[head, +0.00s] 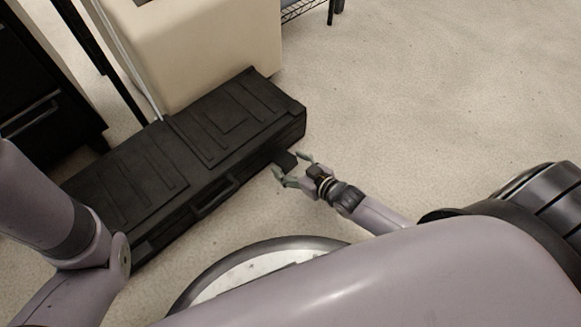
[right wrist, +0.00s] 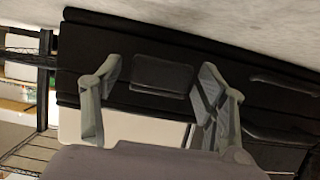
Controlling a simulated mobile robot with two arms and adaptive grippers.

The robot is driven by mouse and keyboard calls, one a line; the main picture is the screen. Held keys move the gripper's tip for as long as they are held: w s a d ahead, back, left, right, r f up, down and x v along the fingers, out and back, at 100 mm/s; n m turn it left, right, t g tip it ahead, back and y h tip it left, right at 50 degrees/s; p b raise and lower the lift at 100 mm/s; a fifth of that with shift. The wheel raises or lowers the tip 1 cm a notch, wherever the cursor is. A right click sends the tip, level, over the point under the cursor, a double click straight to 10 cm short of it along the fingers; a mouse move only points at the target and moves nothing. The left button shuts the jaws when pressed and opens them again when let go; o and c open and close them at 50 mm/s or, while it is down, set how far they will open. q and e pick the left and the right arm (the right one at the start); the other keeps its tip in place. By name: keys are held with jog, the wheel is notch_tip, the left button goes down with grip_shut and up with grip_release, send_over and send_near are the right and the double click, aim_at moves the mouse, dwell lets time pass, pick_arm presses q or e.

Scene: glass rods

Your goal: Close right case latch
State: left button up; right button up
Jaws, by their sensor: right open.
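A long black case (head: 203,133) lies on the carpet with its lid down, its ribbed top facing up. The right latch (head: 284,160) is a small dark flap on its front side near the right end. It stands out from the front in the head view. In the right wrist view the latch (right wrist: 162,76) shows between the two fingers. My right gripper (head: 290,168) is open around the latch area at the case's front; it also shows in the right wrist view (right wrist: 160,88). I cannot tell whether it touches the latch. My left gripper is not in view; only my left arm shows.
The case handle (head: 215,197) is on the front side, left of the latch. A beige box-like unit (head: 205,50) stands behind the case. A black cabinet (head: 40,90) is at the left. Carpet (head: 430,90) is clear to the right.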

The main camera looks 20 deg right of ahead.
jog(key=shift+w, duration=0.1)
jog(key=shift+c, duration=0.3)
grip_shut()
dwell(0.6)
